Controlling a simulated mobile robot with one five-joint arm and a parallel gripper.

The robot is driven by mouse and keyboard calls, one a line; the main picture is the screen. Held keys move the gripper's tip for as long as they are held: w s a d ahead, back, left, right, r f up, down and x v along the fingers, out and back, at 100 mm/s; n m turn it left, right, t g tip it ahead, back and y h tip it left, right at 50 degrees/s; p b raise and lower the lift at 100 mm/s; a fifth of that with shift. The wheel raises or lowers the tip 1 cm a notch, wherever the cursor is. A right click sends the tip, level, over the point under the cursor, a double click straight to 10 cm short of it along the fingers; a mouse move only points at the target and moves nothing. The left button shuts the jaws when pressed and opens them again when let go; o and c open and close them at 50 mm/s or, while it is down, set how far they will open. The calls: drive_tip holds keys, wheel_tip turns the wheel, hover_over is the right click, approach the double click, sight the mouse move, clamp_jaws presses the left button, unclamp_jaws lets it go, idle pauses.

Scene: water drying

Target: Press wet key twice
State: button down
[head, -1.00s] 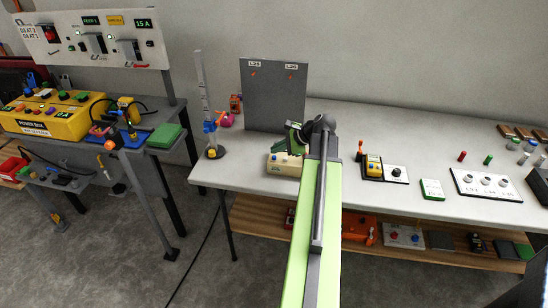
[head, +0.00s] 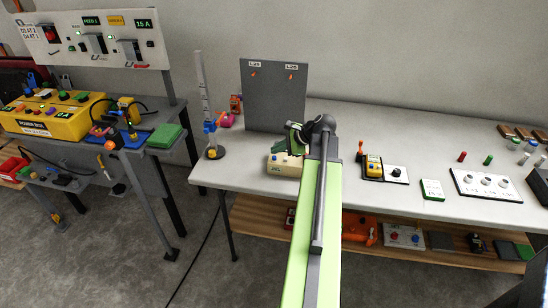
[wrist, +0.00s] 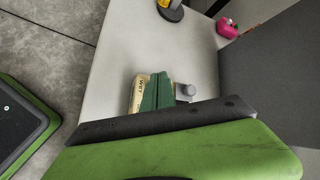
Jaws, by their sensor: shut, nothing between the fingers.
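The wet key is on a cream box (head: 284,165) on the white table, just left of my arm in the head view. In the wrist view the box (wrist: 139,92) carries the lettering "WET" on its side. My gripper (head: 296,143) is shut and empty, with its green fingers pointing down over the box. In the wrist view the green fingers (wrist: 156,92) cover much of the box's top. The key itself is hidden behind the fingers. I cannot tell whether the fingertips touch it.
A grey upright panel (head: 273,95) stands behind the box. A measuring stand (head: 207,110) with a round base is to the left. A pink object (head: 226,120) lies near the stand. Bare table lies between the stand and the box.

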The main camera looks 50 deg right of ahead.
sight(276, 158)
drive_tip(key=shift+f, duration=0.1)
idle(0.3)
drive_tip(key=shift+w+f+b, duration=0.1)
drive_tip(key=shift+f+b, duration=0.25)
drive_tip(key=shift+b, duration=0.1)
drive_tip(key=shift+f+b, duration=0.35)
idle(0.3)
drive_tip(key=shift+r, duration=0.1)
drive_tip(key=shift+r+p, duration=0.75)
drive_tip(key=shift+p, duration=0.05)
wheel_tip(276, 158, up, 6)
drive_tip(key=p, duration=0.6)
drive_tip(key=shift+a, duration=0.1)
idle(1.9)
